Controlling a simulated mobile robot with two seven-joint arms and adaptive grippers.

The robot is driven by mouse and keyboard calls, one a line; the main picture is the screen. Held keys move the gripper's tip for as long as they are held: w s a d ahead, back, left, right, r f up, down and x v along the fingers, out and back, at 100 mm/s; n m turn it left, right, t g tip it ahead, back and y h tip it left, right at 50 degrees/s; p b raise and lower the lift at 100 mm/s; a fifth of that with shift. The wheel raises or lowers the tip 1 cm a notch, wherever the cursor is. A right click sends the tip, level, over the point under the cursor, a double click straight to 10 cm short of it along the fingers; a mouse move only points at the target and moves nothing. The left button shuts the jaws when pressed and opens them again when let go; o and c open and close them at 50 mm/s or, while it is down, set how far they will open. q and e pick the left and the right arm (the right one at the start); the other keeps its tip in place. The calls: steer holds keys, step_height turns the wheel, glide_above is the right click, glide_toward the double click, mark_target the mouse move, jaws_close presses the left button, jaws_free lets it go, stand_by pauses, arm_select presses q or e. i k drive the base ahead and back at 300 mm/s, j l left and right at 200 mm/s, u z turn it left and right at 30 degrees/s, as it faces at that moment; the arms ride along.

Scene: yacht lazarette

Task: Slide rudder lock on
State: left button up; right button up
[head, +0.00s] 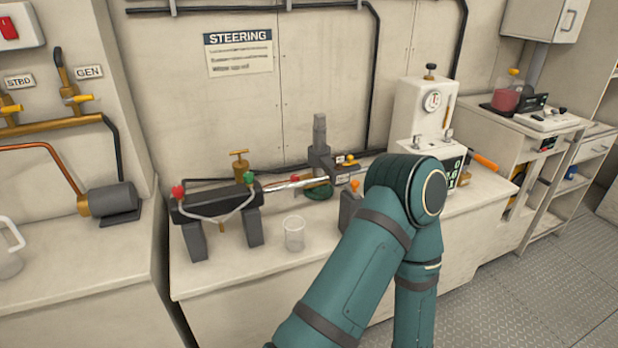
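The steering gear stands on the white bench under the STEERING sign. A dark cylinder (215,204) on two grey brackets has a red knob and a green knob on top. A silver rod (300,182) runs right from it towards a dark grey upright lever block (320,150). Small labels and an orange knob (351,160) are beside this block. A second orange knob (355,184) tops a grey bracket (349,204), partly hidden by my teal arm. I cannot tell which part is the rudder lock or its position. Neither of my grippers shows.
A clear cup (294,233) stands in front of the cylinder. A brass valve (240,165) is behind it. A white gauge unit (421,112) and an orange-handled tool (484,161) are to the right.

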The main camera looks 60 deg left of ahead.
mark_target(350, 188)
steer(key=u, duration=1.65)
steer(key=i+l, duration=0.1)
steer(key=l, duration=0.3)
steer(key=i+l, duration=0.1)
steer(key=l, duration=0.3)
steer(key=i+l, duration=0.15)
steer(key=l, duration=0.2)
steer(key=i+l, duration=0.1)
steer(key=l, duration=0.3)
